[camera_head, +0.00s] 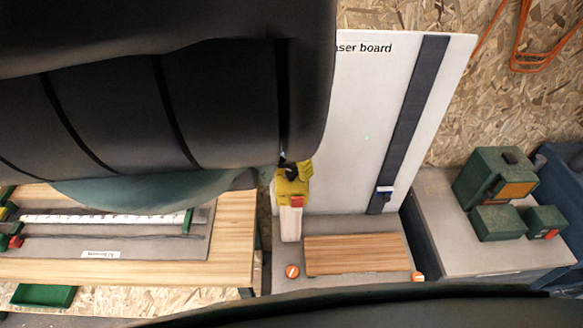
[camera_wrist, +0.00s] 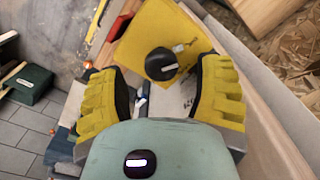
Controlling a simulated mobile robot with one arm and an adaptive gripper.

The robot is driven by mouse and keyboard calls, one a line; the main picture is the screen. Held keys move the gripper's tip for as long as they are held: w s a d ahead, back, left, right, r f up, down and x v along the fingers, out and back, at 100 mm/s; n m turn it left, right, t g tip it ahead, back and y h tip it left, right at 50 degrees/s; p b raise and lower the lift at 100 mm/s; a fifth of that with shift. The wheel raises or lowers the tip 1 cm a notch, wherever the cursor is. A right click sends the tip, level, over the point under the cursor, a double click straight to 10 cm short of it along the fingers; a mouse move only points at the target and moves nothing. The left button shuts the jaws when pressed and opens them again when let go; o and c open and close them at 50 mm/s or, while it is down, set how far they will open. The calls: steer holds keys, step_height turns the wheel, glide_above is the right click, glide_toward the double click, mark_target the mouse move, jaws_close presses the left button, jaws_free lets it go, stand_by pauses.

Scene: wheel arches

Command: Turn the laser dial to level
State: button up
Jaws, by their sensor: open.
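The laser dial (camera_wrist: 161,64) is a round black knob on a yellow housing (camera_wrist: 160,25) in the wrist view. A light mark shows on its face, but I cannot read its setting. In the head view, a yellow and black shape (camera_head: 292,188) stands on a pale post, partly hidden by my dark arm; I cannot separate housing from fingers there.
A white board (camera_head: 345,130) lettered "aser board" stands behind, with a dark vertical strip (camera_head: 412,115) and a faint green dot. A wooden block (camera_head: 353,254) lies before it. Green boxes (camera_head: 497,180) are on the right bench; a workbench (camera_head: 120,270) is at left.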

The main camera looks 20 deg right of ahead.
steer(key=shift+a+f, duration=0.15)
steer(key=shift+f, duration=0.5)
steer(key=shift+o, duration=0.3)
jaws_close()
